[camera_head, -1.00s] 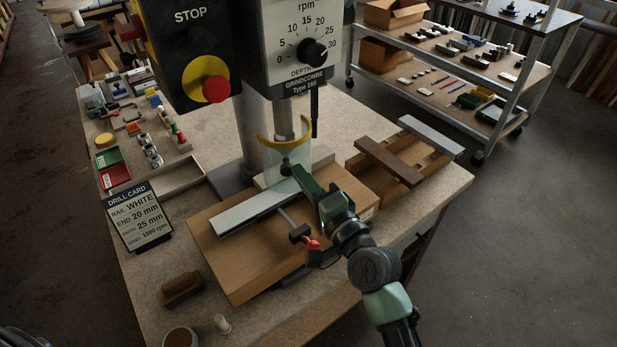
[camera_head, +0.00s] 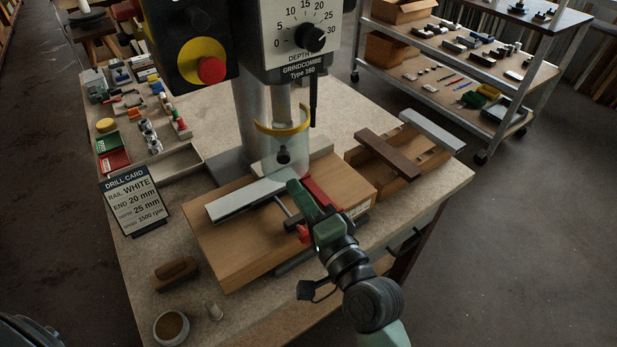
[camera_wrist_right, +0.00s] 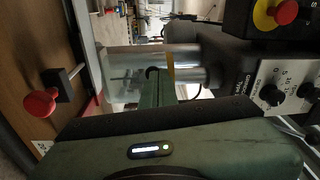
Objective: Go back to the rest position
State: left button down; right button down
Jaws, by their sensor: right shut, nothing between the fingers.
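My right gripper (camera_head: 293,186) is shut and empty, in front of the drill press chuck and above the wooden drill table (camera_head: 235,245). A pale rail (camera_head: 240,203) lies on that table beneath the clear chuck guard (camera_head: 270,150). The gripper is just right of the rail's near side; whether they touch I cannot tell. In the right wrist view, the green gripper body (camera_wrist_right: 200,148) fills the bottom, with the guard beyond it and a red clamp knob (camera_wrist_right: 40,103) at left. My left gripper is not in view.
The drill press head (camera_head: 290,40) stands above the bench. A drill card (camera_head: 135,205) stands at left, with a brown block (camera_head: 176,273) and a round cup (camera_head: 171,328) in front. A wooden tray with rails (camera_head: 400,160) lies at right. Open floor is on the right.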

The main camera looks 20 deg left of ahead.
jog(key=s+d+f+n+g+h, duration=0.2)
jog(key=s+d+f+n+h, duration=0.1)
jog(key=d+f, duration=0.4)
jog(key=s+d+f+n+g+h, duration=0.2)
jog(key=s+d+f+h, duration=0.15)
jog(key=d+f, duration=0.45)
jog(key=s+d+f+n+g+h, duration=0.2)
jog(key=s+d+f+g+h, duration=0.1)
jog(key=s+d, duration=0.55)
jog(key=s+d+f+n+g+h, duration=0.2)
jog(key=s+d+f+h, duration=0.25)
jog(key=d, duration=0.75)
notch_tip(320, 180, down, 28)
jog(key=s+g+b, duration=0.2)
jog(key=b, duration=0.1)
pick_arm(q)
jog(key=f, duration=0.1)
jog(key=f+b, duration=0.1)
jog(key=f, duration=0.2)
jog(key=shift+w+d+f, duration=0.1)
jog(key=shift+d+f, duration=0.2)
pick_arm(e)
jog(key=s+d+f+g, duration=0.1)
jog(key=s+d+f, duration=0.1)
jog(key=s+f, duration=1.5)
jog(key=shift+d+f+n+y, duration=0.3)
jog(key=shift+d+f, duration=0.1)
jog(key=shift+f, duration=0.2)
